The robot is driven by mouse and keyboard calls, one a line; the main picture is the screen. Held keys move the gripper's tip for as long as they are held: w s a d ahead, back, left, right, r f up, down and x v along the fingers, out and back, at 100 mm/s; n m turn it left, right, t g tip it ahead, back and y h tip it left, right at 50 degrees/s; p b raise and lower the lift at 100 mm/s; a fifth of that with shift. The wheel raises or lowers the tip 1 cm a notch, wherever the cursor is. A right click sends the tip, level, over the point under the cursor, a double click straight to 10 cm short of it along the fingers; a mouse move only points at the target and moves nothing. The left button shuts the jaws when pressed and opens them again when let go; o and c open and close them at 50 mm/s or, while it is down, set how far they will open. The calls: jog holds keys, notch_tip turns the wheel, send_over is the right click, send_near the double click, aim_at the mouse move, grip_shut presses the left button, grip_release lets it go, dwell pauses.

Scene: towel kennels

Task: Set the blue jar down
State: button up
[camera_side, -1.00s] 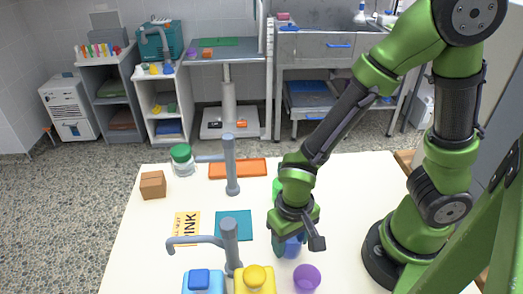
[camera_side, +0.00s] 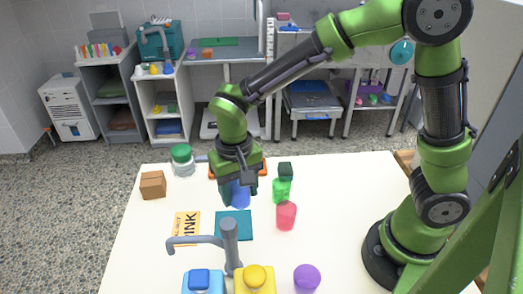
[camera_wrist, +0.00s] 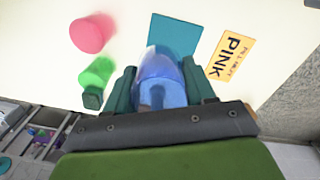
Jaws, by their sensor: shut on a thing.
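My gripper (camera_side: 238,190) is shut on the blue jar (camera_side: 240,196), which hangs upright between the fingers. In the side view the jar shows just behind the flat teal square (camera_side: 233,226) on the table; its exact height over the table is hard to tell. In the wrist view the blue jar (camera_wrist: 160,72) sits between both fingers of my gripper (camera_wrist: 160,88), with the teal square (camera_wrist: 175,34) just beyond it. The yellow card with "PINK" on it (camera_side: 186,224) lies left of the square and also shows in the wrist view (camera_wrist: 231,56).
A green bottle (camera_side: 281,190) and a red cup (camera_side: 286,215) stand right of my gripper. A grey post with an arm (camera_side: 230,240) rises in front of the teal square. A brown box (camera_side: 152,185) and green-lidded jar (camera_side: 182,161) stand at the back left.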

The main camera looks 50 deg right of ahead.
aim_at(232, 214)
jog(key=shift+w+a+r, duration=0.15)
jog(key=shift+w+a, duration=0.1)
jog(key=shift+w, duration=0.35)
jog(key=shift+w+a+r, duration=0.15)
jog(key=shift+w+a, duration=0.05)
jog(key=shift+w, duration=0.35)
jog(key=shift+n, duration=0.3)
notch_tip(232, 214, down, 10)
jog(key=shift+s+r, duration=0.1)
jog(key=shift+r, duration=0.15)
jog(key=shift+f, duration=0.2)
jog(key=o, duration=1)
jog(key=shift+r, duration=0.15)
